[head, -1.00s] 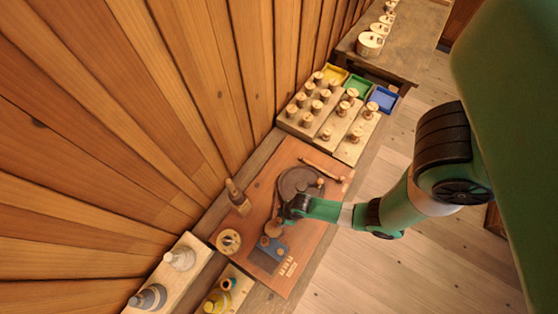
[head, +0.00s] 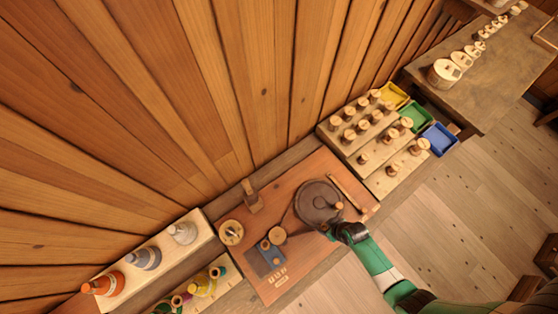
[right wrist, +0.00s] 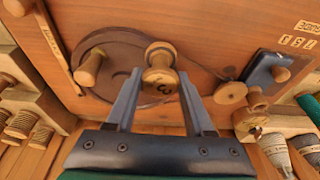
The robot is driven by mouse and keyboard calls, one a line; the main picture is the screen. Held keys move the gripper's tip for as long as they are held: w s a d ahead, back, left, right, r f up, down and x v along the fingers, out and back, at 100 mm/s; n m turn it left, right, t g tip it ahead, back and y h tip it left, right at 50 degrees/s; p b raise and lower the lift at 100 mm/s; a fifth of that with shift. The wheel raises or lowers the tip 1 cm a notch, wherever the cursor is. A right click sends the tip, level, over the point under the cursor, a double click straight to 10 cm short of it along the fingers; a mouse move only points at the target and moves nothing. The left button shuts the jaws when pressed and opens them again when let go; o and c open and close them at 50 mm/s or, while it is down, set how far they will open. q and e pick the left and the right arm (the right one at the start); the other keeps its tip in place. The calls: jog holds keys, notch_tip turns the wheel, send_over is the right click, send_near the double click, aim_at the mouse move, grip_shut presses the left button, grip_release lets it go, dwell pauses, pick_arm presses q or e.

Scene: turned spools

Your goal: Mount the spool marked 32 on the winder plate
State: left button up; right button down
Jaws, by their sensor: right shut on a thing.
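My right gripper (head: 338,232) reaches over the front edge of the winder board. In the right wrist view its two fingers (right wrist: 160,95) are shut on a light wooden spool (right wrist: 160,78), which has a dark mark on its near end, partly legible as a 3. Behind the spool is the dark round winder plate (right wrist: 118,55), which also shows in the head view (head: 312,196). A wooden knob (right wrist: 88,69) stands on the plate. I cannot tell whether the held spool touches the plate. My left gripper is not in view.
Stepped wooden racks (head: 372,148) with several spools stand right of the board, beside yellow, green and blue trays (head: 438,138). A blue block (head: 264,258) and a small wooden wheel (head: 277,235) sit on the board's left part. Thread cones (head: 144,258) stand further left.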

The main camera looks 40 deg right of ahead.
jog(key=shift+a, duration=0.1)
jog(key=shift+w+a+b, duration=0.4)
jog(key=shift+w+a, duration=1.25)
jog(key=shift+a, duration=1)
jog(key=shift+w+a+b, duration=0.4)
jog(key=shift+w+a, duration=1.25)
jog(key=shift+a, duration=1)
jog(key=shift+w+a+b, duration=0.4)
jog(key=shift+w+a, duration=1.25)
jog(key=shift+a, duration=1)
jog(key=shift+f+b, duration=0.3)
jog(key=shift+f+b, duration=0.6)
jog(key=shift+f, duration=0.05)
jog(key=c, duration=0.6)
grip_release()
jog(key=shift+o, duration=0.2)
